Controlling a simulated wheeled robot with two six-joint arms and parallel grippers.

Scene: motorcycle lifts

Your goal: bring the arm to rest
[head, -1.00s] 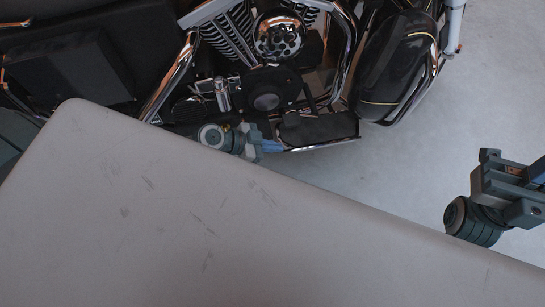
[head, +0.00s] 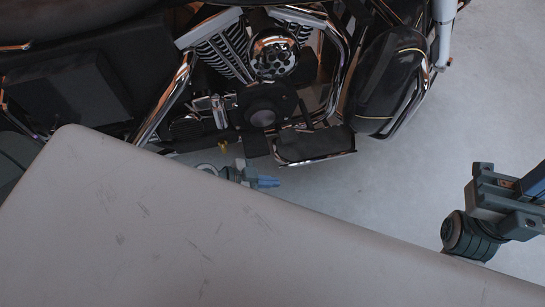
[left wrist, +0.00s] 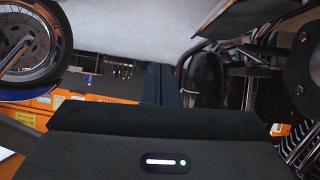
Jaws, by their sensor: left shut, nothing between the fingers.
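My left gripper (head: 266,182) shows in the head view just past the edge of a scratched grey surface. Its blue fingertips are together and point right, with nothing between them. Part of its wrist is hidden behind that surface. The gripper is close to the motorcycle's footboard in the picture, with a gap of floor between them.
A black and chrome motorcycle (head: 262,117) fills the top of the head view. The scratched grey surface (head: 150,230) covers the lower left. Bare floor (head: 400,195) lies to the right. The left wrist view shows a wheel (left wrist: 40,45) and orange cabinets (left wrist: 115,92).

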